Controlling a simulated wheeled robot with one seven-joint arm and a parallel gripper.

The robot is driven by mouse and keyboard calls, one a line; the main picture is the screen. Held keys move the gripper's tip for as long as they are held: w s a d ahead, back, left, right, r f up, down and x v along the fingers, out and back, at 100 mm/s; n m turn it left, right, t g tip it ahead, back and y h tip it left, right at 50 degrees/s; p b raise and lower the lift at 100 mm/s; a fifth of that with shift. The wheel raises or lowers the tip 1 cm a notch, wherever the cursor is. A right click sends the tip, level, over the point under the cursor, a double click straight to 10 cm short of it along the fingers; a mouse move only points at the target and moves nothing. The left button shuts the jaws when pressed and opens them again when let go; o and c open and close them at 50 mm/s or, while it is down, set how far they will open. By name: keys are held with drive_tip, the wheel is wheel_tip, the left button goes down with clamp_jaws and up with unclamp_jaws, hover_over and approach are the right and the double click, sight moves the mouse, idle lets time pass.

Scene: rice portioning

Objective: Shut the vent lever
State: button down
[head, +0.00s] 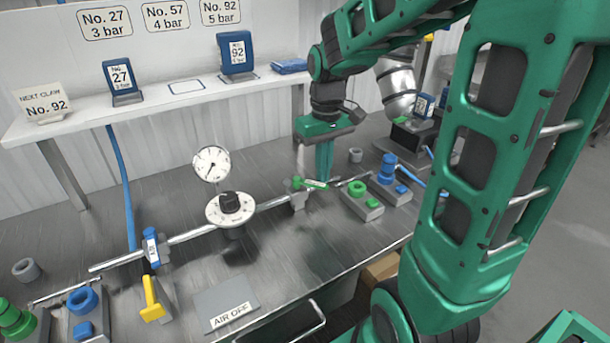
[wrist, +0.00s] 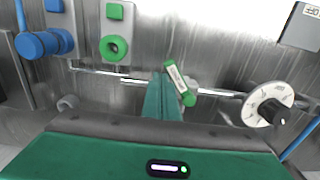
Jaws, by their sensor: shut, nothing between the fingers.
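A green lever with a white label (head: 314,184) sits on a valve at the right part of the pipe; its lettering is too small to read. It also shows in the wrist view (wrist: 179,82), lying at a slant across the pipe. My gripper (head: 322,179) points down right by this lever, its green fingers shut together and empty. In the wrist view the shut fingers (wrist: 164,97) are just left of the lever; I cannot tell if they touch it. A blue lever (head: 151,247) stands across the pipe's left end.
A dial knob (head: 230,207) and a round gauge (head: 212,164) stand mid-pipe. Blocks with green (head: 357,188) and blue (head: 388,170) fittings lie right of my fingers. A yellow handle (head: 152,300) and an "AIR OFF" plate (head: 226,302) are at the front.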

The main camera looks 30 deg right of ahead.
sight(322, 187)
drive_tip(key=shift+s+a, duration=0.75)
drive_tip(key=shift+s, duration=0.15)
drive_tip(key=shift+s+a+r, duration=0.1)
drive_tip(key=shift+s+r, duration=0.05)
drive_tip(key=shift+r, duration=1)
drive_tip(key=shift+s+a+r, duration=0.1)
drive_tip(key=shift+s+r, duration=0.1)
drive_tip(key=shift+r, duration=1)
drive_tip(key=shift+s+a+r, duration=0.1)
drive_tip(key=shift+s+r, duration=0.05)
drive_tip(key=shift+r, duration=1)
